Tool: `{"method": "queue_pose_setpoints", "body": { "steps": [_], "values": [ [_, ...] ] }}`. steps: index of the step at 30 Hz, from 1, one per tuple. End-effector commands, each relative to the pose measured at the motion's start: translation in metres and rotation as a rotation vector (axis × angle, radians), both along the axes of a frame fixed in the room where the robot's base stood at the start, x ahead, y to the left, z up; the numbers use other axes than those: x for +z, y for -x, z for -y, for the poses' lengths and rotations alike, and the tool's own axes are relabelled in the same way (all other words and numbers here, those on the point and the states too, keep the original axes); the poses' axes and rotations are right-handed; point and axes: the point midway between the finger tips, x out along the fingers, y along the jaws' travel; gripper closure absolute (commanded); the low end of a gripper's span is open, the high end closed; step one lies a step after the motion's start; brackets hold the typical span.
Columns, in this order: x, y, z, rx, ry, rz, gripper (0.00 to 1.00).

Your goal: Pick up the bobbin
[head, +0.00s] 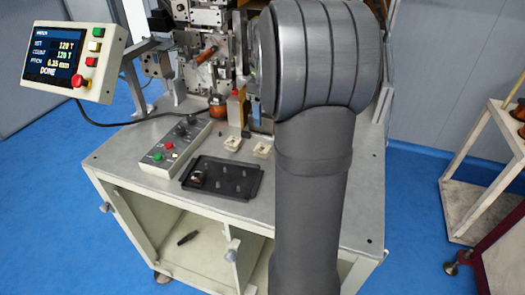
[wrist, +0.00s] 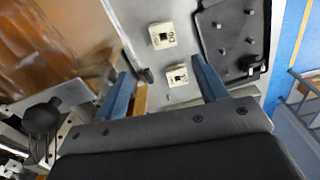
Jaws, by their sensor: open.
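I cannot surely tell which part is the bobbin. A copper-brown part (head: 206,55) sits at the winder's spindle in the head view. A small dark and light piece (head: 197,179) stands at the left of the black tray. My gripper (wrist: 160,67) shows in the wrist view, with its two blue fingers wide apart and nothing held between them. A cream square block with a dark centre (wrist: 178,76) shows on the table beyond the fingers. A yellowish strip (wrist: 139,101) lies close to the left finger.
The black tray (head: 243,191) has several small pegs. A second cream block (wrist: 162,35) stands near the first. A control box (head: 174,145), a pale bottle (head: 235,108) and a copper spool (head: 217,104) stand around. The display (head: 70,50) reads DONE. A blurred brown surface (wrist: 45,45) fills the wrist view's upper left.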

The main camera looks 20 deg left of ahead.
Motion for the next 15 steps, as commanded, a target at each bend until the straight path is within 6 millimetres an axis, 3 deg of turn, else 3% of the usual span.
{"method": "queue_pose_setpoints", "body": {
  "steps": [7,15],
  "values": [
    [-0.055,0.001,0.0,-0.001,0.002,-0.003,0.35],
    [-0.082,0.0,0.0,-0.002,-0.001,0.001,0.35]
  ]
}}
